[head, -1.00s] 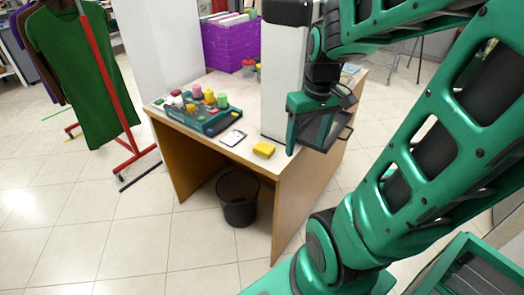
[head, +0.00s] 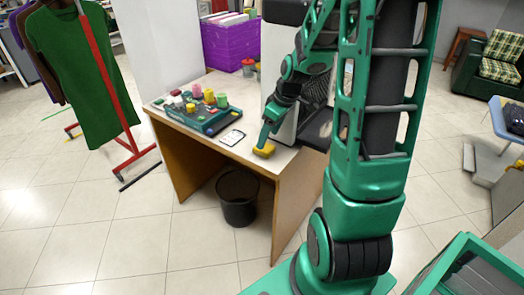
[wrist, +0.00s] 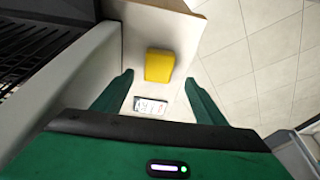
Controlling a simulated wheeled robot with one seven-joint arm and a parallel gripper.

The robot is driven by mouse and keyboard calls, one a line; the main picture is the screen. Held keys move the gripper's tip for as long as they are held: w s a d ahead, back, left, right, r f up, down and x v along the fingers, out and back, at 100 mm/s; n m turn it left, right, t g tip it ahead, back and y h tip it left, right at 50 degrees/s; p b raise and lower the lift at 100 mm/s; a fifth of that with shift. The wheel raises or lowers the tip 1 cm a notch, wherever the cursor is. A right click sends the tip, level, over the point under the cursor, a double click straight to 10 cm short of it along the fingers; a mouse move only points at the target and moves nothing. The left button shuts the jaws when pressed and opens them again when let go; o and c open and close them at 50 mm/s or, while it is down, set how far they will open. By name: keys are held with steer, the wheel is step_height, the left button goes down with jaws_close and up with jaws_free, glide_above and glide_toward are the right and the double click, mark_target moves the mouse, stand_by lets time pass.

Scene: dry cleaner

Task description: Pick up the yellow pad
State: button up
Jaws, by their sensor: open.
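The yellow pad (head: 264,150) lies on the desk top near its front right corner. In the wrist view the yellow pad (wrist: 159,65) is beyond the fingertips and roughly centred between them. My gripper (head: 266,136) is just above the pad in the head view and partly overlaps it. In the wrist view my gripper (wrist: 158,80) has its two green fingers apart with nothing between them. I cannot tell the exact gap between the fingertips and the pad.
A white card with print (head: 232,138) lies left of the pad. A teal tray of coloured spools (head: 201,114) is farther left. A white block-like unit (wrist: 75,72) stands close beside my gripper. A black bin (head: 238,197) is under the desk (head: 190,160). A purple crate (head: 229,44) is behind.

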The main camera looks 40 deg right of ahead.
mark_target(265, 147)
steer(key=shift+x, duration=2.8)
steer(key=shift+d, duration=0.15)
steer(key=shift+w, duration=0.1)
steer(key=c, duration=1.1)
